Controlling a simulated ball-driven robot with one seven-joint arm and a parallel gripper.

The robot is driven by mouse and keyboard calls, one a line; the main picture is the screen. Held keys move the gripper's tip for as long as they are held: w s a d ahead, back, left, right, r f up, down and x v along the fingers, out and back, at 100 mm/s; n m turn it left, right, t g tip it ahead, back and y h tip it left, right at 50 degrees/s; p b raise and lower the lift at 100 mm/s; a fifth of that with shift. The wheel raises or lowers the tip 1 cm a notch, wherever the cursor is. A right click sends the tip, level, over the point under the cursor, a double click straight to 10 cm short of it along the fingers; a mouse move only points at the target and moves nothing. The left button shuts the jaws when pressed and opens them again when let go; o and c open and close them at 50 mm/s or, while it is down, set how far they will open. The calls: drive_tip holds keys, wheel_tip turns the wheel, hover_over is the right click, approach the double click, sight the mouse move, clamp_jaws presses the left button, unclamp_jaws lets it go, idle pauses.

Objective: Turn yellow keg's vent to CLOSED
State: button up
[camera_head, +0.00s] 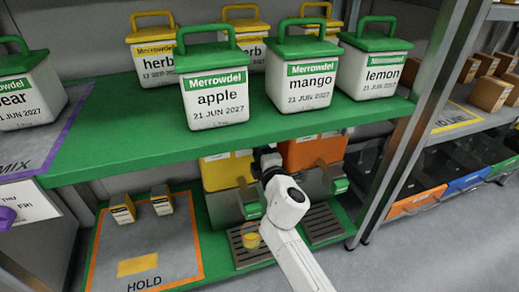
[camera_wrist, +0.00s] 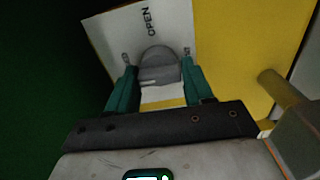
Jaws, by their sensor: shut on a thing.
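The yellow keg (camera_head: 222,173) stands under the green shelf, left of an orange keg. My gripper reaches its upper front in the head view, and my wrist hides part of that front. In the wrist view, the grey vent knob (camera_wrist: 158,62) sits on a white plate (camera_wrist: 110,25) with the word OPEN above the knob. The teal fingers of my gripper (camera_wrist: 159,67) are shut on the knob, one on each side. A CLOSED mark cannot be read. The keg's yellow side (camera_wrist: 235,40) shows to the right.
The orange keg (camera_head: 314,150) is close on the right. A yellow cup (camera_head: 251,241) stands on the drip grate below. The green shelf (camera_head: 150,130) with several labelled tubs is just above my wrist.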

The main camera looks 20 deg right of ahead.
drive_tip(key=shift+a+f+n, duration=0.1)
drive_tip(key=shift+f+n, duration=0.05)
drive_tip(key=shift+n, duration=0.25)
drive_tip(key=o, duration=1)
drive_tip(key=shift+c, duration=0.2)
drive_tip(key=s+p, duration=0.3)
drive_tip(key=s, duration=0.8)
drive_tip(key=shift+p, duration=0.35)
drive_tip(key=shift+w, duration=0.1)
